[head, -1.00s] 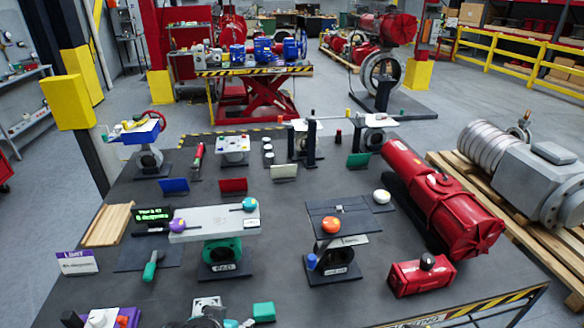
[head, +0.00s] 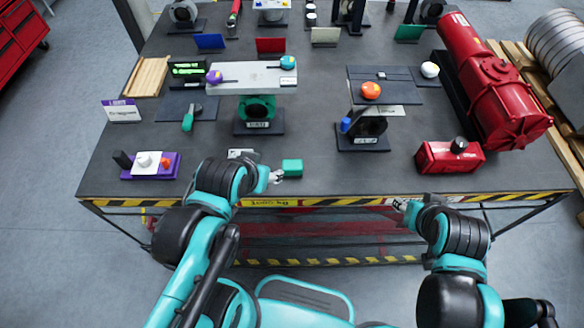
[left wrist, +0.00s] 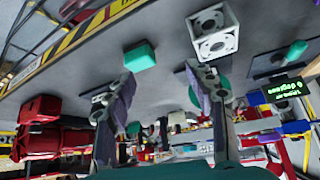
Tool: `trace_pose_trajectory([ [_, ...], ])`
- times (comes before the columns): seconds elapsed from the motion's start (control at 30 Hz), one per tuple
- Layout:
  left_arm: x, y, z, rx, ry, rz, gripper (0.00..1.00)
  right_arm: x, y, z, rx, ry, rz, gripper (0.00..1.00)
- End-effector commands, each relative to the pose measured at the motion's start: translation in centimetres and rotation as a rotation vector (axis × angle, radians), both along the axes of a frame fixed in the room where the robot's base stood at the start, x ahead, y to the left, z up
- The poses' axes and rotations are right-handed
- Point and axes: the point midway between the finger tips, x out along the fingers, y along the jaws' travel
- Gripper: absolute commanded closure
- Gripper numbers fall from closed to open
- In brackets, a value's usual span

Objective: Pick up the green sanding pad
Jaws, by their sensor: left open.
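The green block (head: 292,168), which looks like the sanding pad, lies near the front edge of the dark table in the head view. It also shows in the left wrist view as a green block (left wrist: 139,56), above and between the finger tips. My left gripper (head: 274,176) is just left of the block, close to it in the picture. In the left wrist view my left gripper (left wrist: 162,82) has its fingers spread with nothing between them. My right gripper (head: 402,206) is by the table's front edge; its fingers are too small to read.
A red box (head: 448,157) and a large red cylinder (head: 500,95) stand at the right. A green-handled tool (head: 188,122) lies behind. The front middle of the table (head: 340,178) is clear.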

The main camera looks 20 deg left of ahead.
Motion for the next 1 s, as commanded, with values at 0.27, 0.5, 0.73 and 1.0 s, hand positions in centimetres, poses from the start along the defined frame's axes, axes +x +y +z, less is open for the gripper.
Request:
trace_pose_trajectory([
  [0.27, 0.8, -0.3, 0.8, 0.040, 0.039, -0.067, 0.41, 0.0, 0.0, 0.8, 0.000, 0.000, 0.000, 0.60],
  [0.5, 4.5, -1.7, 2.3, 0.211, 0.218, -0.416, 0.41, 0.0, 0.0, 4.0, 0.000, 0.000, 0.000, 0.60],
  [0.73, 8.2, -3.4, 1.0, 0.338, 0.395, -0.828, 0.41, 0.0, 0.0, 6.9, 0.000, 0.000, 0.000, 0.60],
  [1.0, 10.3, -4.9, -1.9, 0.394, 0.513, -1.182, 0.41, 0.0, 0.0, 8.8, 0.000, 0.000, 0.000, 0.60],
])
